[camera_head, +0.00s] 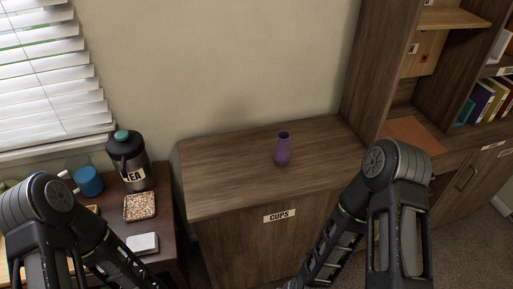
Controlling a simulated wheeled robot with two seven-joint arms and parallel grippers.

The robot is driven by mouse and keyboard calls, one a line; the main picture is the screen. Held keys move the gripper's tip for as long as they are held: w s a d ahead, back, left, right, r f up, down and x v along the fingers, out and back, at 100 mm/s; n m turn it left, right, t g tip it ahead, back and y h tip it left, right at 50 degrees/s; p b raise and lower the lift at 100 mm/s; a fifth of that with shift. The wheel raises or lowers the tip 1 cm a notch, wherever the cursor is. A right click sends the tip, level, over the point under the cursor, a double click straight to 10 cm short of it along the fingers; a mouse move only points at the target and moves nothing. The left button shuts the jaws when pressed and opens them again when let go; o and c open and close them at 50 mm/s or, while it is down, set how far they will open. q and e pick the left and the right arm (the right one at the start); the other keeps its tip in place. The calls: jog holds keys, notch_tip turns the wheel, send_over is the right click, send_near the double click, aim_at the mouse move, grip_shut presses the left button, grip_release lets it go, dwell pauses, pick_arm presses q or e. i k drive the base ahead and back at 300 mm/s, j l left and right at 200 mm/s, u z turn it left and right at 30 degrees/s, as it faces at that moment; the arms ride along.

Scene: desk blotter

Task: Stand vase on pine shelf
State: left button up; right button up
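A small purple vase (282,152) stands upright on the wooden cabinet top (230,182), right of its middle. No gripper touches it. A light wood shelf board (455,18), which looks like pine, is inside the tall bookcase at the upper right. The part of its top that shows is bare. My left arm is at the lower left and my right arm at the lower right. Both run down out of the picture, and neither gripper's fingers show.
A label reading CUPS (279,215) is on the cabinet front. On the dark side table stand a TEA canister (133,172), a blue mug (88,181) and a tray of grain (140,206). A brown blotter (412,132) and several books (486,101) are at right. The cabinet top around the vase is clear.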

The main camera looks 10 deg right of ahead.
aim_at(445, 18)
jog(key=k+l+u, duration=0.1)
jog(key=l, duration=0.35)
jog(key=k+l+u, duration=0.15)
jog(key=l, duration=0.3)
jog(key=l+u, duration=0.1)
jog(key=l, duration=0.35)
